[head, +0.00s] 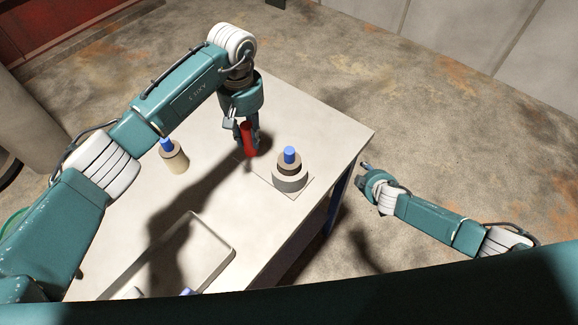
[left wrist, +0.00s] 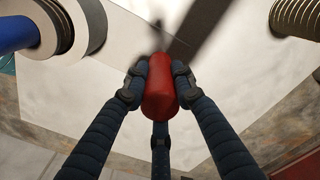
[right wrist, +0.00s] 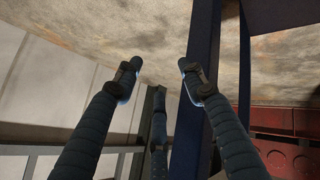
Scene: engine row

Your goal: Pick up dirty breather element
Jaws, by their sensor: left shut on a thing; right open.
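My left gripper (head: 247,140) is shut on a red cylinder (head: 249,139). In the left wrist view its fingers press the red cylinder (left wrist: 160,88) from the sides, over the pale table. A round grey and tan stack with a blue knob (head: 289,170) stands on a thin square plate, just right of the left gripper. A tan ribbed cylinder with a blue top (head: 174,157) stands upright on the table to the left. Which of these is the dirty breather element, I cannot tell. My right gripper (right wrist: 158,68) is open and empty, off the table's right side.
The pale table (head: 320,130) has a shallow rectangular tray (head: 205,226) near its front, with small partly hidden things by the tray's near end. Dark blue table legs stand close to my right gripper. Concrete floor lies beyond the table.

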